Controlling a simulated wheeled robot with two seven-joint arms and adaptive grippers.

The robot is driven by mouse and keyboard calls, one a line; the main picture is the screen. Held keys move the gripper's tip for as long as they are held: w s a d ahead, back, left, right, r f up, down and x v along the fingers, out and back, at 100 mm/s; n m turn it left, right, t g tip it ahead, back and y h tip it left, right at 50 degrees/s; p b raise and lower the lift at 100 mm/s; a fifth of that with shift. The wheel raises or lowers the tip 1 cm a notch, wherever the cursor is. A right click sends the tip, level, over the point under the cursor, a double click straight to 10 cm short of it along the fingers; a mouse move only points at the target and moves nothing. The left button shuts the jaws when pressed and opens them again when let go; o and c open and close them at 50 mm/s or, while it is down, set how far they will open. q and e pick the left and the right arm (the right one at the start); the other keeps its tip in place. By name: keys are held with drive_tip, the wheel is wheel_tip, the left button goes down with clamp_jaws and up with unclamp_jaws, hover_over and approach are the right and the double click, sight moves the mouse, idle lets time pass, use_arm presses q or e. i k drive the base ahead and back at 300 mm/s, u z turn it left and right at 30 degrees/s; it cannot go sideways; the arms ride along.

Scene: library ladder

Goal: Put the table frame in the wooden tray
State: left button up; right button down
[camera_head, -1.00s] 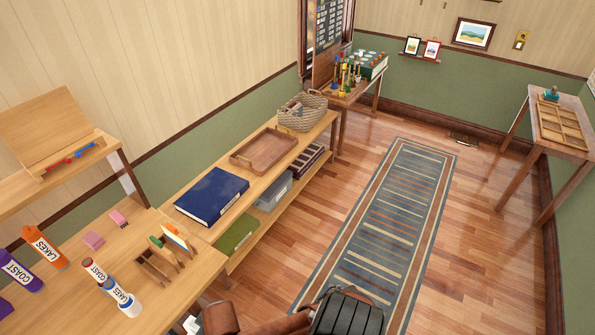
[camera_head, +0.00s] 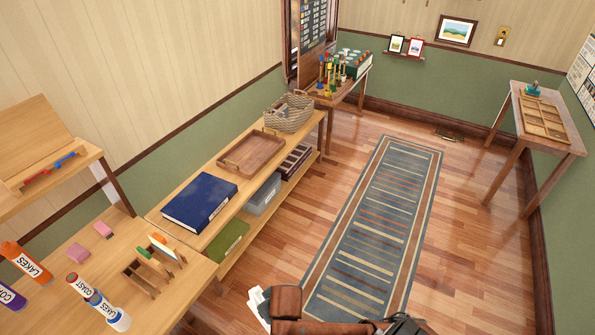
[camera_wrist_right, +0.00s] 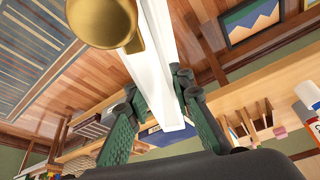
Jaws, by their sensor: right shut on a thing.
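The brown wooden tray (camera_head: 240,168) lies empty, with a handle at each end, on top of the low shelf in the head view. In the right wrist view my right gripper (camera_wrist_right: 160,100) is shut on a long white bar-like thing (camera_wrist_right: 160,45). A round brass piece (camera_wrist_right: 103,22) shows against the bar. I cannot tell whether this is the table frame seen edge-on. A dark-framed mountain picture (camera_wrist_right: 255,20) is at the upper right of the wrist view, apart from my fingers. My left gripper is in neither view.
A blue book (camera_head: 200,203) lies on the shelf in front of the tray, and a wicker basket (camera_head: 288,113) stands behind it. The left desk (camera_head: 70,310) holds cylinders and a small wooden rack. The rug (camera_head: 372,220) and floor beside the shelf are clear.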

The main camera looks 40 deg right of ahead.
sight(252, 154)
drive_tip(key=z, duration=0.9)
drive_tip(key=i, duration=0.8)
drive_tip(key=z, duration=0.95)
drive_tip(key=i, duration=1.45)
drive_tip(key=u, duration=0.55)
drive_tip(key=i, duration=1)
drive_tip(key=u, duration=1.3)
drive_tip(key=i, duration=0.5)
drive_tip(key=u, duration=0.55)
